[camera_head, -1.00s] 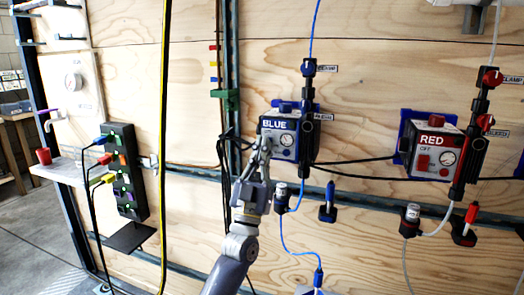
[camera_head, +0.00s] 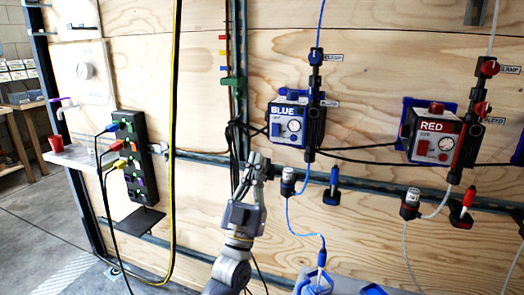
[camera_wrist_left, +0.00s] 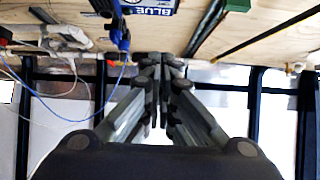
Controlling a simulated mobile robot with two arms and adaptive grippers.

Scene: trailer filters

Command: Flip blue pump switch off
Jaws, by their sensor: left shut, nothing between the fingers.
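The blue pump (camera_head: 287,122) is a box with a white and blue front marked BLUE, a round gauge and a switch area at the lower left of its face. It is mounted on the plywood wall; in the left wrist view its label (camera_wrist_left: 152,6) shows at the top edge. The switch's position is too small to tell. My left gripper (camera_head: 258,160) is below and left of the pump, apart from it, with its fingers pointing up. In the left wrist view the fingers (camera_wrist_left: 160,62) are together and empty. My right gripper is not in view.
The red pump (camera_head: 434,134) hangs to the right. Black cables run between the pumps. A blue hose (camera_head: 303,225) hangs below the blue pump. A black power strip (camera_head: 138,160) with plugs and a yellow cord (camera_head: 174,130) are at the left.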

